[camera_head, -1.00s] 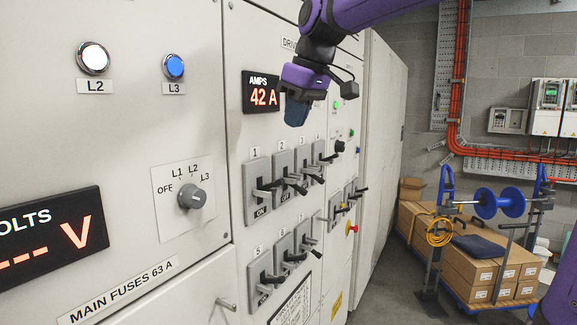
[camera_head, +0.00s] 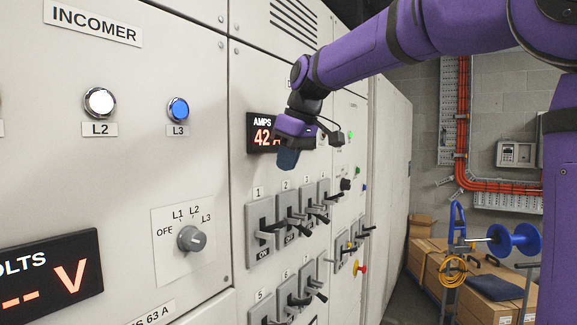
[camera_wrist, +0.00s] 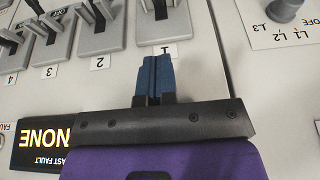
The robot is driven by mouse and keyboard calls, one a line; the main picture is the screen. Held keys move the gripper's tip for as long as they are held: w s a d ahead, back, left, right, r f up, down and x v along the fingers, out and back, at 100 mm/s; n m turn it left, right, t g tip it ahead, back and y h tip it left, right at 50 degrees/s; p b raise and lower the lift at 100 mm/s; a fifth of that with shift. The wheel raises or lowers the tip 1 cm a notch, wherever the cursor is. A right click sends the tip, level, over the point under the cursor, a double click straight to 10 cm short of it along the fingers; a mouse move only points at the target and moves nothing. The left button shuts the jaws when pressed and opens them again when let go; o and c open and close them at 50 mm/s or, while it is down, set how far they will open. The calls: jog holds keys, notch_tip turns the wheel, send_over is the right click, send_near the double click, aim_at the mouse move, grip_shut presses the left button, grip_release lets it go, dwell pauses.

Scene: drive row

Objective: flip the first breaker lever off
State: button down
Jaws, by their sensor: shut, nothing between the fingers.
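The first breaker (camera_head: 258,247), under the label 1, is a grey plate with a dark slot and a lever handle (camera_head: 268,234) sticking out to the right. The word ON is legible below its handle. In the wrist view the first breaker (camera_wrist: 165,22) appears upside down at the top, just beyond my fingertips, its label 1 partly behind them. My gripper (camera_head: 287,160) is shut and empty, its blue fingers pointing down, above and a little right of the breaker in the head view. The fingers also show in the wrist view (camera_wrist: 157,75). I see no contact with the lever.
Breakers 2 (camera_head: 289,218) and 3 (camera_head: 309,207) stand close to the right, their handles protruding. A lower row starts with breaker 5 (camera_head: 262,312). The amps display (camera_head: 257,134) is beside my gripper. A rotary selector (camera_head: 190,239) is to the left. A loaded trolley (camera_head: 470,285) stands at right.

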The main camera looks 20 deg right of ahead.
send_over(273, 227)
jog(key=d, duration=0.1)
notch_tip(273, 227, down, 8)
jog(key=shift+s+r, duration=0.15)
jog(key=shift+r, duration=0.1)
jog(key=shift+s+d+f, duration=0.2)
jog(key=shift+s+f, duration=0.05)
jog(key=shift+f, duration=0.2)
jog(key=shift+s+d+f, duration=0.2)
jog(key=shift+s+f, duration=0.05)
jog(key=shift+f, duration=0.55)
jog(key=shift+s+d+f, duration=0.1)
jog(key=shift+s+f, duration=0.05)
jog(key=shift+f, duration=0.1)
